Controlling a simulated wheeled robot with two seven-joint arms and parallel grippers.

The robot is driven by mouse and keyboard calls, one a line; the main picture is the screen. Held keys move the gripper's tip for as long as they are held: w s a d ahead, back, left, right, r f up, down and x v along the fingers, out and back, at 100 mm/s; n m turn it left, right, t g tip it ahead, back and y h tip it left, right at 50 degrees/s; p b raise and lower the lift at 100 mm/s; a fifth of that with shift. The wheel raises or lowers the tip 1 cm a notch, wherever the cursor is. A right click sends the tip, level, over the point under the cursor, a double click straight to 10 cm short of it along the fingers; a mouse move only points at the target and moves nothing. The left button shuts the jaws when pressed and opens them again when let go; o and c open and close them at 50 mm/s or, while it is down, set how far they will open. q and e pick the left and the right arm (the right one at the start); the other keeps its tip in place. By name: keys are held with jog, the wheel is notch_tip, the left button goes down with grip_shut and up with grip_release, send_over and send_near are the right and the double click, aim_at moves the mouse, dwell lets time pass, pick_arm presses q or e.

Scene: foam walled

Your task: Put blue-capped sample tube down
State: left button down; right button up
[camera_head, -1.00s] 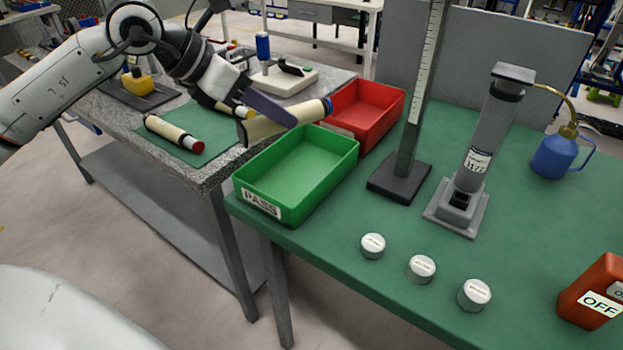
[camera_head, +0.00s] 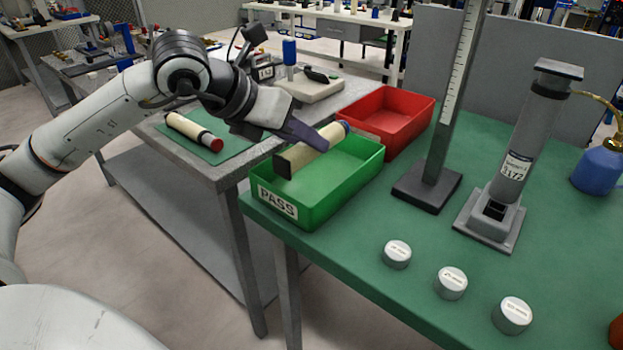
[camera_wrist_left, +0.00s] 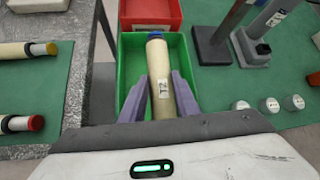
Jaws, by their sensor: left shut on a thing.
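The blue-capped sample tube (camera_head: 308,152) is a cream cylinder with a blue cap at its far end and a dark near end. It also shows in the left wrist view (camera_wrist_left: 159,65), with a "T2" label. My left gripper (camera_head: 312,140) is shut on the tube and holds it over the green PASS tray (camera_head: 335,198). In the left wrist view the purple fingers (camera_wrist_left: 160,92) lie on either side of the tube, above the green tray (camera_wrist_left: 130,68). I cannot tell whether the tube touches the tray. My right gripper is not in view.
A red tray (camera_head: 408,108) stands behind the green one. A stand with a scale (camera_head: 428,188) and a grey cylinder device (camera_head: 508,170) are to the right. White round weights (camera_head: 451,282) lie near the front edge. A red-capped tube (camera_head: 194,131) lies on the left mat.

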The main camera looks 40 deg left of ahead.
pick_arm(q)
notch_tip(320, 180, down, 7)
jog(key=shift+r+b, duration=0.2)
jog(key=shift+b, duration=0.3)
jog(key=shift+f, duration=0.1)
jog(key=shift+f, duration=0.2)
jog(key=c, duration=1.4)
grip_release()
jog(key=shift+o, duration=0.2)
